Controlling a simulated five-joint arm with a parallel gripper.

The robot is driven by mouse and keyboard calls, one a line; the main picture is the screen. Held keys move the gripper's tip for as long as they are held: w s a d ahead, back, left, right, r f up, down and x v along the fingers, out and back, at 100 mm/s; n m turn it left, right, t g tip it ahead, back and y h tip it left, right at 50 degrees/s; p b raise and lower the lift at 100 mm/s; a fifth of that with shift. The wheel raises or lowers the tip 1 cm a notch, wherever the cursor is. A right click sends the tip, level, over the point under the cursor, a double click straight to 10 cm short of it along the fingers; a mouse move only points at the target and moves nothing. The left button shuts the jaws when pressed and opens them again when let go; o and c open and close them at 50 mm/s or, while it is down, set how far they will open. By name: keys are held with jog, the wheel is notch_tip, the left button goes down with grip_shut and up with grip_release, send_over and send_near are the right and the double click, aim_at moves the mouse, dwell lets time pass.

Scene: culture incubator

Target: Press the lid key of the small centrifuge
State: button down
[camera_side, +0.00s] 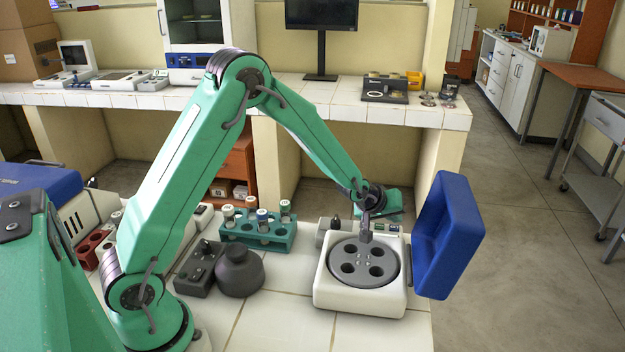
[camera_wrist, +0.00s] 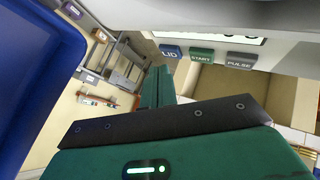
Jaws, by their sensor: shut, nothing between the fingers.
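The small centrifuge (camera_side: 330,290) is a white box on the tiled bench in the side view. Its blue lid (camera_side: 450,235) stands open at the right, and the round grey rotor (camera_side: 345,262) is exposed. In the wrist view, the lid key (camera_wrist: 170,51) is blue-grey and marked LID, beside a green START key (camera_wrist: 201,55) and a grey PULSE key (camera_wrist: 240,60). My gripper (camera_side: 385,207) is at the centrifuge's far side. In the wrist view my shut, empty green fingers (camera_wrist: 162,82) point toward the lid key. I cannot tell whether they touch it.
The open lid also fills the upper left of the wrist view (camera_wrist: 30,75). A teal tube rack (camera_side: 262,238), a dark round vessel (camera_side: 239,272) and a grey box (camera_side: 195,272) stand left of the centrifuge. The bench front between them is clear.

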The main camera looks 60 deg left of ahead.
aim_at(391, 229)
dwell(0.3)
jog(key=shift+r, duration=2.5)
jog(key=shift+r, duration=0.1)
jog(key=s+r+m+g, duration=0.2)
jog(key=s+r+m, duration=0.2)
jog(key=s+r, duration=1)
jog(key=s+m+g, duration=0.1)
jog(key=s+m, duration=0.3)
jog(key=s, duration=1.7)
jog(key=shift+s+f+m+g, duration=0.15)
jog(key=shift+s+m+g, duration=0.15)
